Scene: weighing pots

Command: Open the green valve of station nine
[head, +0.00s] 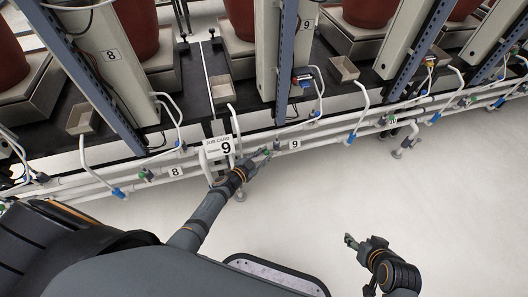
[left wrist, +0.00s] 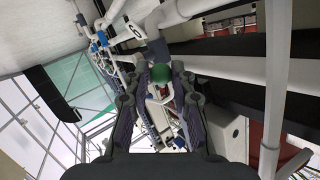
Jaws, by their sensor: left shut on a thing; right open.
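The green valve (head: 276,145) of station nine sits on the white pipe, just left of the small 9 label (head: 295,144). My left gripper (head: 264,155) reaches up to it and covers part of it. In the left wrist view the valve's round green handle (left wrist: 160,73) shows between the fingertips of my left gripper (left wrist: 158,85), which is shut on it. How far the valve is turned cannot be told. My right gripper (head: 361,243) is open and empty above the pale floor, away from the pipes.
A job card reading 9 (head: 219,148) stands left of the valve. Station eight's green valve (head: 147,174) is further left, by the 8 label (head: 174,172). A blue valve (head: 352,137) is to the right. White pipes (head: 330,130) cross behind. The floor (head: 455,195) at right is clear.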

